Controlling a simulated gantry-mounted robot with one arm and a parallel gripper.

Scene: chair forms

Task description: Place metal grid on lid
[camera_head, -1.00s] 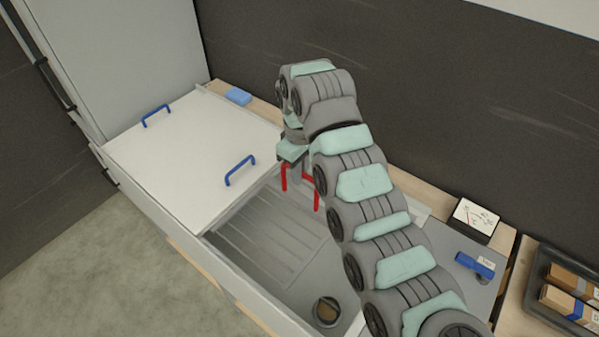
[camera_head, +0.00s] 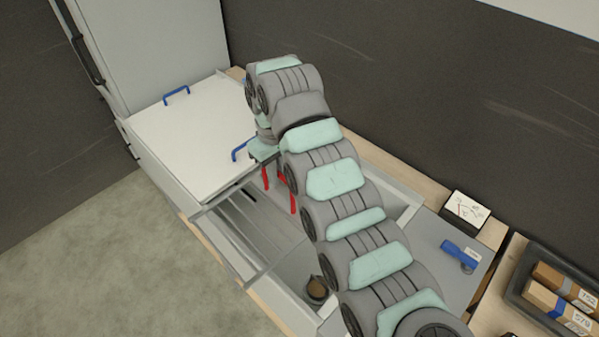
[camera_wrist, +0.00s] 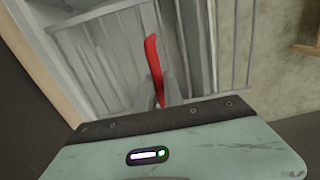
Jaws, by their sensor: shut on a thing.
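The white lid (camera_head: 190,140) lies flat to the left of the basin, with two blue handles (camera_head: 177,94). My arm hides part of the grid.
The open basin (camera_head: 300,265) has a round brown-rimmed drain (camera_head: 317,289). A blue object (camera_head: 458,254) lies on the grey surface at right. A small box with a marked top (camera_head: 466,208) and a dark tray (camera_head: 520,288) with cartons stand farther right. A dark wall runs behind.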

